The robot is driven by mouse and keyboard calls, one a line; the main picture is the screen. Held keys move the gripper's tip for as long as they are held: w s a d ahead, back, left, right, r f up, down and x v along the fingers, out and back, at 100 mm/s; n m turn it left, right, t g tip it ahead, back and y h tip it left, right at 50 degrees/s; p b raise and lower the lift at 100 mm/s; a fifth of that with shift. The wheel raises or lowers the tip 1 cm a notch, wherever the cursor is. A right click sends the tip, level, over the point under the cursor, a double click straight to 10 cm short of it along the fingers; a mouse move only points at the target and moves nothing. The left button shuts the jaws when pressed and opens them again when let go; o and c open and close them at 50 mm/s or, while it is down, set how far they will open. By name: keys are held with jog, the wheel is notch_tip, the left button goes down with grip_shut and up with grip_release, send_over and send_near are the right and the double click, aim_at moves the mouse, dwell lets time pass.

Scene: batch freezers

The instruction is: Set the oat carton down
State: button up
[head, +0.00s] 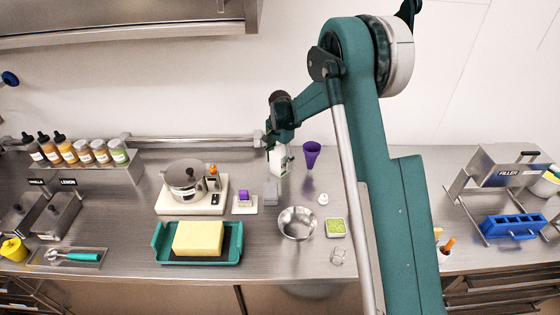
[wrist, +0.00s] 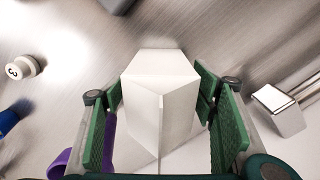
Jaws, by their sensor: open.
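The oat carton (wrist: 160,95) is white with a gabled top. In the wrist view it stands between the two green finger pads of my gripper (wrist: 162,112), with a small gap showing on its right and little or none on its left. My gripper (head: 279,150) is open around it. In the head view the carton (head: 278,162) is upright below my gripper, at the back of the steel counter (head: 330,185). Its base appears to be at the counter, but I cannot tell for sure whether it touches.
A purple cup (head: 312,152) stands just right of the carton, with a small white weight (head: 323,198) in front. A grey block (head: 271,191), a steel bowl (head: 298,222) and a green-filled dish (head: 335,227) are nearer the front. A wall rail (head: 190,142) runs behind.

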aim_at(281, 147)
jog(key=shift+r, duration=0.1)
notch_tip(281, 147, up, 12)
jog(key=shift+r, duration=0.1)
dwell(0.8)
dwell(0.6)
jog(key=shift+s+d+r, duration=0.15)
jog(key=shift+s+r, duration=0.05)
jog(key=shift+r, duration=0.05)
jog(key=s+d+r+n+t, duration=0.2)
jog(key=s+d+r, duration=0.4)
jog(key=s+r, duration=0.4)
jog(key=s+d+r+n+t, duration=0.1)
jog(key=s+d+r+n, duration=0.1)
jog(key=s+d+r, duration=0.65)
jog(key=s+d+f+n+t, duration=0.1)
jog(key=s+d+n+t, duration=0.1)
jog(key=s, duration=1.3)
jog(key=s+d+f+n+t, duration=0.2)
jog(key=s+d+n, duration=0.1)
jog(key=s, duration=1.3)
jog(key=shift+s+d+f, duration=0.15)
jog(key=shift+d, duration=0.1)
